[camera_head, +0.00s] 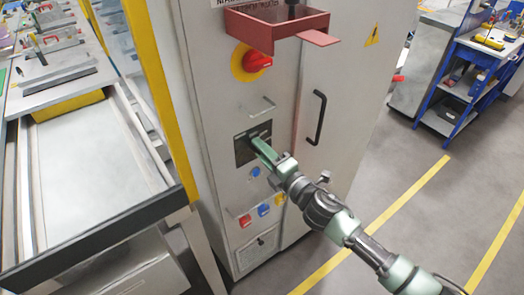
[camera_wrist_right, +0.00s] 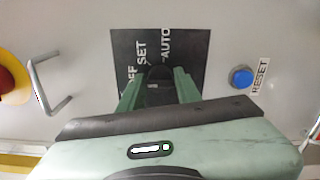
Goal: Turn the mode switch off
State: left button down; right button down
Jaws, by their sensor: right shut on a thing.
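The mode switch has a dark label plate (camera_head: 244,154) on the front of a grey cabinet (camera_head: 218,105). In the right wrist view the plate (camera_wrist_right: 124,50) shows white lettering: part of OFF, then SET and AUTO. The dark switch knob (camera_wrist_right: 158,74) sits in the plate between my fingers. My right gripper (camera_head: 262,147) reaches the plate from the lower right and is shut on the knob; it also shows in the wrist view (camera_wrist_right: 158,88). The fingers hide much of the knob, and I cannot tell which label it points to. My left gripper is not in view.
A blue RESET button (camera_wrist_right: 241,78) is close beside the plate. A wire handle (camera_wrist_right: 47,85) and black door handle (camera_head: 317,117) stick out.

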dwell(0.3)
jog(key=c, duration=1.1)
grip_release()
jog(key=shift+o, duration=0.2)
jog(key=b+v, duration=0.1)
jog(key=v, duration=0.7)
jog(key=shift+b, duration=0.3)
jog(key=shift+w+f, duration=0.1)
